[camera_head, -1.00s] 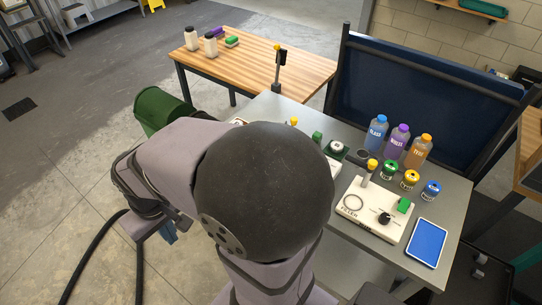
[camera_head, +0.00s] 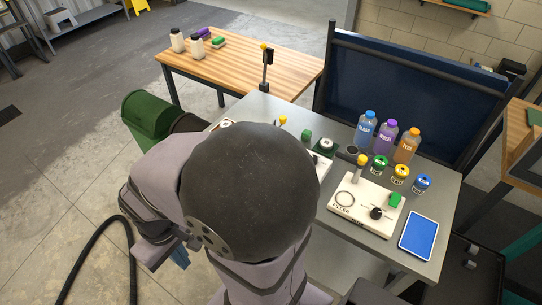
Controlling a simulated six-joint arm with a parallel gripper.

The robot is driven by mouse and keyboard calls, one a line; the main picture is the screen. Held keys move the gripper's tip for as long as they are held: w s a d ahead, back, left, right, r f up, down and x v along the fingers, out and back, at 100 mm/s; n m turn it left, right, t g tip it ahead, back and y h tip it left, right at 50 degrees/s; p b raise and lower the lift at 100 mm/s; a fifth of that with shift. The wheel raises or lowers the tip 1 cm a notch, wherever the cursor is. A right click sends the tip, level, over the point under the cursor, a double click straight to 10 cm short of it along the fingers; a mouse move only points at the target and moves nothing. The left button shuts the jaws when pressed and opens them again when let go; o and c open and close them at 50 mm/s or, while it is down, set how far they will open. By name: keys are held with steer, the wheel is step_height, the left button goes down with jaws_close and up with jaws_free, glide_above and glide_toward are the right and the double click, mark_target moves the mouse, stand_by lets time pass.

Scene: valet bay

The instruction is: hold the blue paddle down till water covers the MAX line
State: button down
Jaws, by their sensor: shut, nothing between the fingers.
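No blue paddle, water level or MAX line can be made out. A white filler station (camera_head: 346,207) stands on the grey metal table (camera_head: 432,262), with a yellow-topped spout (camera_head: 362,161), a green paddle (camera_head: 396,200), a black knob (camera_head: 376,213) and a dark ring on its plate. A second white station (camera_head: 317,172) lies largely hidden behind my arm. A yellow cap (camera_head: 280,121) and a green block (camera_head: 305,135) show near it. My arm's large dark joint fills the middle and hides part of the table.
Blue (camera_head: 366,132), purple (camera_head: 387,138) and orange (camera_head: 406,148) bottles stand behind green (camera_head: 379,163), yellow (camera_head: 399,174) and blue (camera_head: 422,184) lidded tubs. A blue-faced tablet (camera_head: 418,236) lies at the table's right. A wooden table (camera_head: 240,72) stands behind; a green bin (camera_head: 150,115) stands left.

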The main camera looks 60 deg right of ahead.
steer(key=shift+f+b, duration=2.8)
steer(key=shift+f, duration=0.1)
steer(key=shift+f+b, duration=1.45)
steer(key=shift+f, duration=0.05)
steer(key=shift+r, duration=0.15)
steer(key=shift+r+p, duration=1.4)
steer(key=shift+p, duration=0.1)
steer(key=shift+r, duration=0.15)
step_height(320, 180, up, 5)
steer(key=p, duration=0.5)
stand_by(1.1)
